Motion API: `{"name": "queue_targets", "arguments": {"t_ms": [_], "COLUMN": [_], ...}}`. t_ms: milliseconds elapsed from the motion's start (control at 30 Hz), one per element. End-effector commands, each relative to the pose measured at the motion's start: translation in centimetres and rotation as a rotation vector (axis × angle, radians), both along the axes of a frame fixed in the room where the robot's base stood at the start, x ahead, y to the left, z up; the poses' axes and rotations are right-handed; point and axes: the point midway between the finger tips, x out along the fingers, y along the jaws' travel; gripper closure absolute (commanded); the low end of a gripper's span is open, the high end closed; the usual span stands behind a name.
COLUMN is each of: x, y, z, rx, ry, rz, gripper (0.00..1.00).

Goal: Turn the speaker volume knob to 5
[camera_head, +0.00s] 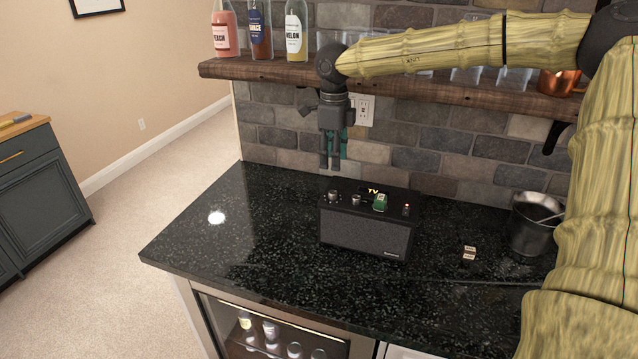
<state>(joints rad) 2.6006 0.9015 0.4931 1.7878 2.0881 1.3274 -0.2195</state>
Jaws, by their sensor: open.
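The black speaker (366,227) stands on the dark counter, its grille toward me. Its top carries a larger silver knob (333,196) at the left and a smaller knob (355,200) beside it. A lit "TV" display, a small green item (380,202) and a small part with an orange light are also on top. The knob markings are too small to read, so I cannot tell the setting. My gripper (331,167) points down, open and empty. In the picture it is just above the larger knob, apart from it.
The black stone counter (230,235) is clear left of the speaker. Small blocks (469,253) and a metal bucket (530,228) stand to the right. A wooden shelf (280,70) with bottles and a copper mug (560,83) runs along the brick wall behind my arm.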

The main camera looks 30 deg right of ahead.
Motion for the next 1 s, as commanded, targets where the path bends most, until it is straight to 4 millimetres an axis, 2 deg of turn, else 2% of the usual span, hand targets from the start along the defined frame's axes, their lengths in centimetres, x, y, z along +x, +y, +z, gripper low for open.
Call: {"name": "queue_targets", "arguments": {"t_ms": [167,700,1000], "x": [-0.2,-0.1,0.0], "y": [-0.2,-0.1,0.0], "z": [-0.6,-8.6,-10.5], "rx": [0.018,0.014,0.014], "ry": [0.002,0.002,0.001], "rz": [-0.011,-0.007,-0.006], "gripper": [0.57,0.57,0.57]}}
